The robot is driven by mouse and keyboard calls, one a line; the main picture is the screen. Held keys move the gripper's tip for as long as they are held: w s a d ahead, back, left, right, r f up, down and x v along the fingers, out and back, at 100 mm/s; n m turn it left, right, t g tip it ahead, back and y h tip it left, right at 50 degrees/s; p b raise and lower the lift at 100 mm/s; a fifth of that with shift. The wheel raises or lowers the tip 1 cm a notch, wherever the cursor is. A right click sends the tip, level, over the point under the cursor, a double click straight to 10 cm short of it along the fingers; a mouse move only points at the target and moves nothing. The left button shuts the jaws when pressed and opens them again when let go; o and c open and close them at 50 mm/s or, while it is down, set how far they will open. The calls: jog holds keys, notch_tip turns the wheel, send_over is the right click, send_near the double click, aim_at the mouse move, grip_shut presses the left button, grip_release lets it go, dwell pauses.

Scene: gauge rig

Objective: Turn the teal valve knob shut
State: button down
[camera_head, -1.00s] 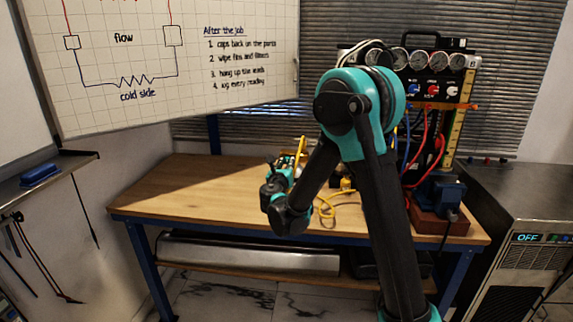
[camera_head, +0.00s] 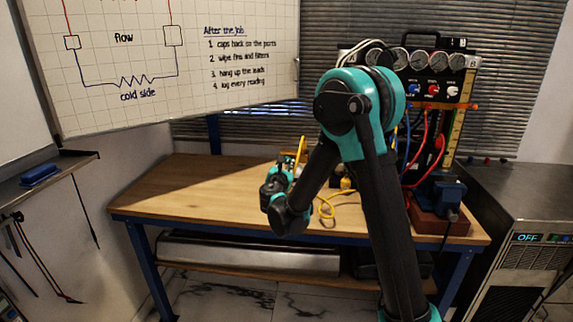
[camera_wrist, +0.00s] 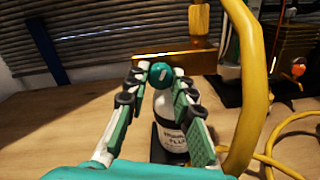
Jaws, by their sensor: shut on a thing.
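The teal valve knob (camera_wrist: 160,74) is round with a short pale mark on its face, upper middle of the wrist view. My gripper (camera_wrist: 161,71) has one fingertip at each side of the knob and is shut on it. In the head view my gripper (camera_head: 277,181) is over the left-middle of the bench, small and partly hidden by my own arm; I cannot make out the knob there. The pale mark looks slightly tilted. The valve body behind the knob is mostly hidden.
A white labelled bottle (camera_wrist: 172,131) stands between and below my fingers. A brass-coloured block (camera_wrist: 180,66) is behind the knob. A thick yellow hose (camera_wrist: 254,85) rises close on the right. The gauge panel (camera_head: 405,75) stands at the back right. The bench's left side (camera_head: 170,190) is clear.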

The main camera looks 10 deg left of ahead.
jog(key=m, duration=1.2)
jog(key=shift+m, duration=0.3)
dwell(0.4)
jog(key=c, duration=1.3)
grip_release()
jog(key=s+a, duration=0.1)
jog(key=s, duration=1.1)
